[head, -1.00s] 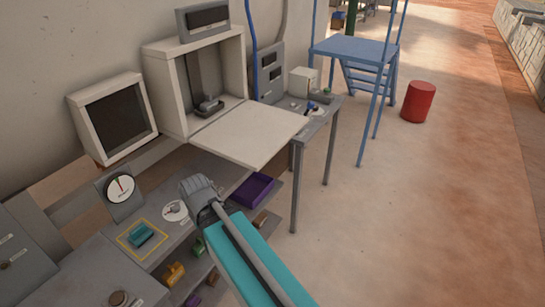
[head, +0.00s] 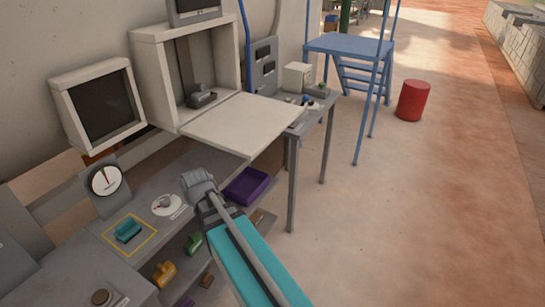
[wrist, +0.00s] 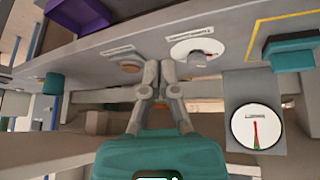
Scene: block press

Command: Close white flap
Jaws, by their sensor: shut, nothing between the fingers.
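The white flap (head: 245,123) hangs open from the lower front edge of the white press box (head: 152,88). It lies about level and sticks out toward the right over the bench. The box's front is open, and a grey block-like part (head: 200,97) shows inside. My gripper (head: 197,179) is below and in front of the flap, left of the purple tray, and apart from the flap. In the wrist view my gripper's fingers (wrist: 160,68) are together with nothing between them. The flap cannot be made out in the wrist view.
A purple tray (head: 246,185) and a round dial (head: 166,204) are close to my gripper. A teal block (head: 128,230) sits in a yellow outline. A gauge (head: 105,180) and dark screen (head: 103,104) stand left. Free floor lies right, with a red drum (head: 412,100).

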